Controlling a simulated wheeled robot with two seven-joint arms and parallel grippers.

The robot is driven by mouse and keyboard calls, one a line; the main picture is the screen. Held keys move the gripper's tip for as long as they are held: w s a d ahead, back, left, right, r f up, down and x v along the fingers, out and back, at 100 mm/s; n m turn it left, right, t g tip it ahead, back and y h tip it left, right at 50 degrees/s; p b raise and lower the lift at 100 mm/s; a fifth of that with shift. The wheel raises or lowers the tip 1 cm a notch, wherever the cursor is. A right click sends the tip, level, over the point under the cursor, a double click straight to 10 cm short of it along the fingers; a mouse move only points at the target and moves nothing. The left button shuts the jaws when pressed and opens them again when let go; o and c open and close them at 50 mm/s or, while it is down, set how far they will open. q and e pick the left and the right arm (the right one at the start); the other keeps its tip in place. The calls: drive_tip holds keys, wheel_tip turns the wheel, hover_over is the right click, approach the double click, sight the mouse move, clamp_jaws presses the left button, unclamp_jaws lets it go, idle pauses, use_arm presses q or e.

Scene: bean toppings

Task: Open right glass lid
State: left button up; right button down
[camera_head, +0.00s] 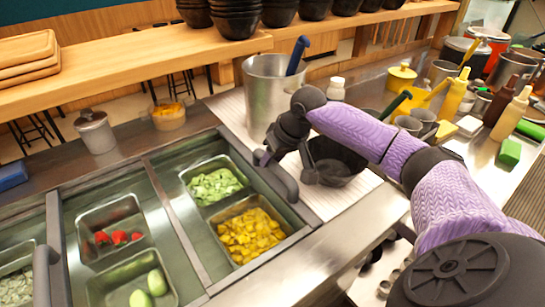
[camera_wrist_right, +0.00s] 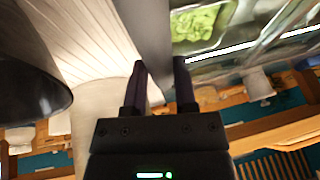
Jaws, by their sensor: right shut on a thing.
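The right glass lid (camera_head: 178,232) lies over the counter section that holds cut green and yellow toppings. Its dark curved handle (camera_head: 281,181) runs along its right side. My right gripper (camera_head: 265,158) is at the far end of this handle. In the right wrist view, the two dark fingers (camera_wrist_right: 161,68) are on either side of the grey handle (camera_wrist_right: 148,25), shut on it. The lid looks flat over the trays, but the clear glass makes its exact angle hard to tell. My left gripper is not in view.
A dark bowl (camera_head: 336,160) stands just right of the handle, under my right forearm. A tall metal pot (camera_head: 262,95) is behind the gripper. Another dark handle (camera_head: 44,277) is at the left. A wooden shelf (camera_head: 120,57) with stacked bowls runs along the back.

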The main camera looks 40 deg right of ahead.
idle(0.8)
drive_tip(key=a+p, duration=0.4)
drive_tip(key=a+r+p, duration=0.1)
drive_tip(key=a+p, duration=0.1)
drive_tip(key=p, duration=0.1)
drive_tip(key=shift+w+a, duration=0.15)
drive_tip(key=shift+w, duration=0.1)
drive_tip(key=p, duration=0.6)
hover_over(193, 220)
drive_tip(key=d, duration=0.1)
drive_tip(key=shift+f, duration=0.4)
drive_tip(key=shift+a+f, duration=0.1)
drive_tip(key=shift+a, duration=0.45)
drive_tip(key=c, duration=0.5)
unclamp_jaws()
drive_tip(key=shift+o, duration=0.5)
